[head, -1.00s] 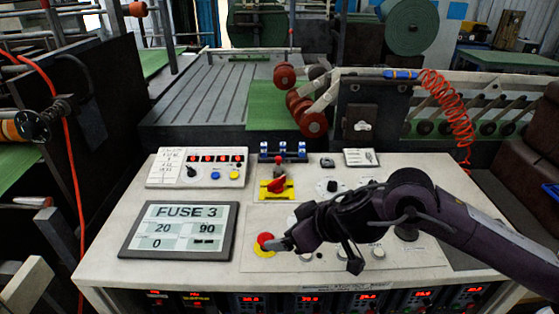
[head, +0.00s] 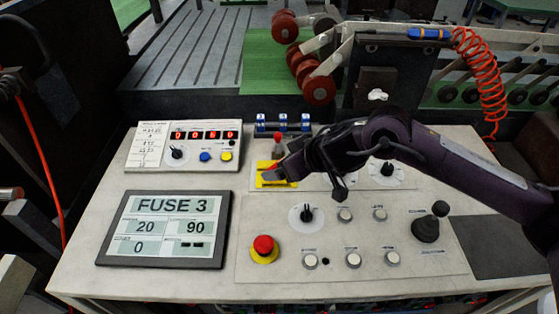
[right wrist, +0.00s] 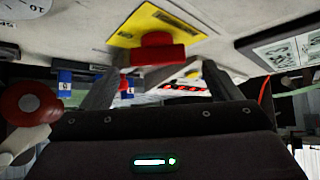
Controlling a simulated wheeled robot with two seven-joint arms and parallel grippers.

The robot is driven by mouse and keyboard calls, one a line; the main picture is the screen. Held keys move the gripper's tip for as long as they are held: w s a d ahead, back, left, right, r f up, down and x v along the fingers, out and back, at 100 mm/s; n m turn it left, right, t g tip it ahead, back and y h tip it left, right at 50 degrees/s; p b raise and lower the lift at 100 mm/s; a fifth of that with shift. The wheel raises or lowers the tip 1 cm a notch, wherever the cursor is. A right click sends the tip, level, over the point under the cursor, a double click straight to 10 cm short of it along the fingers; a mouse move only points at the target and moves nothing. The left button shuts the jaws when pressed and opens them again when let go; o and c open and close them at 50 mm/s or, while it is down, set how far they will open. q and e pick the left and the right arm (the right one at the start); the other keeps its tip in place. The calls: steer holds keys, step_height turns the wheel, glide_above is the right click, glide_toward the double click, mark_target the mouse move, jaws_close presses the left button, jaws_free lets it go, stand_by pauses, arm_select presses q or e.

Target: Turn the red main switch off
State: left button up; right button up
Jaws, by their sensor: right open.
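The red main switch (right wrist: 157,52) sits on a yellow plate (right wrist: 150,22) in the right wrist view. In the head view the yellow plate (head: 262,183) is near the panel's back middle, and my right gripper covers most of the switch. My right gripper (head: 282,172) is over the plate. In the right wrist view its two fingers (right wrist: 157,82) are apart, one towards each side of the red handle. Contact with the handle cannot be told. My left gripper is not in view.
A red mushroom button (head: 264,244) on a yellow base stands nearer the front. A display (head: 166,230) reading FUSE 3 lies left. Blue-topped parts (head: 283,123) stand behind the switch. A black joystick (head: 427,226) stands right, with knobs and white buttons between.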

steer(key=x, duration=0.3)
steer(key=shift+w, duration=0.2)
steer(key=shift+s, duration=0.1)
steer(key=shift+f, duration=0.1)
steer(key=c, duration=1)
